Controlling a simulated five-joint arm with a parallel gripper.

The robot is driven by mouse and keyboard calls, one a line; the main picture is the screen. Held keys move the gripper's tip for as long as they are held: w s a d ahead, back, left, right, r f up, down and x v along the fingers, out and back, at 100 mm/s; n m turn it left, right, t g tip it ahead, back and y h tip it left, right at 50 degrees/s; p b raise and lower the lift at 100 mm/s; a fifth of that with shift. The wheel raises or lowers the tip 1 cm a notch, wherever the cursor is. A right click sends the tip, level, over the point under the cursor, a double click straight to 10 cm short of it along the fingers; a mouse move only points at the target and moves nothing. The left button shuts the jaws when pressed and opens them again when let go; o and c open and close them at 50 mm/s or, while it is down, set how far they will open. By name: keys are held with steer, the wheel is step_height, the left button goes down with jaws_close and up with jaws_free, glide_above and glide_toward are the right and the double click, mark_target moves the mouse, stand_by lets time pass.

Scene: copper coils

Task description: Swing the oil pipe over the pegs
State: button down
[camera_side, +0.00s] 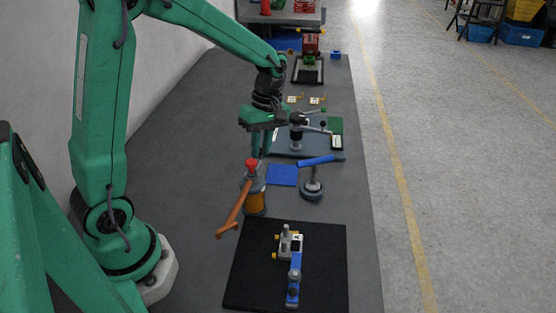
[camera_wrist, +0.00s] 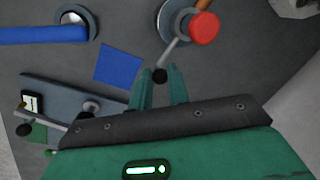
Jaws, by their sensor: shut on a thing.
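The brown oil pipe (camera_side: 234,210) reaches out to the front left from the top of a grey and amber cylinder (camera_side: 254,202), its tip bent. A red knob (camera_side: 252,163) caps the cylinder; it also shows in the wrist view (camera_wrist: 204,28). A thin grey lever (camera_wrist: 169,54) with a black ball end (camera_wrist: 160,75) runs out from beside the knob. My gripper (camera_wrist: 161,78) is shut on the ball end; in the side view its fingers (camera_side: 261,150) point down behind the knob. Upright peg-like parts (camera_side: 285,240) stand on the front fixture; I cannot tell which are the pegs.
A black mat (camera_side: 255,275) bears the front fixture with a blue bar (camera_side: 293,285). A blue-handled post (camera_side: 313,186) stands right of the cylinder, near a flat blue square (camera_side: 282,175). A levered fixture (camera_side: 296,134) is behind my gripper. Bare table lies left of the cylinder.

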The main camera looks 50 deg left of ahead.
steer(key=shift+s+a+n, duration=0.45)
steer(key=shift+s+n, duration=0.15)
steer(key=shift+n, duration=0.65)
steer(key=shift+s+a+n, duration=0.45)
steer(key=shift+s+n, duration=0.1)
steer(key=shift+n, duration=0.75)
steer(key=shift+s+a+n, duration=0.45)
steer(key=shift+s+n, duration=0.15)
steer(key=shift+n, duration=0.65)
steer(key=c, duration=1.3)
jaws_free()
steer(key=shift+c, duration=0.2)
step_height(320, 180, up, 8)
steer(key=w, duration=0.1)
steer(key=shift+w+a, duration=0.15)
steer(key=shift+f, duration=0.1)
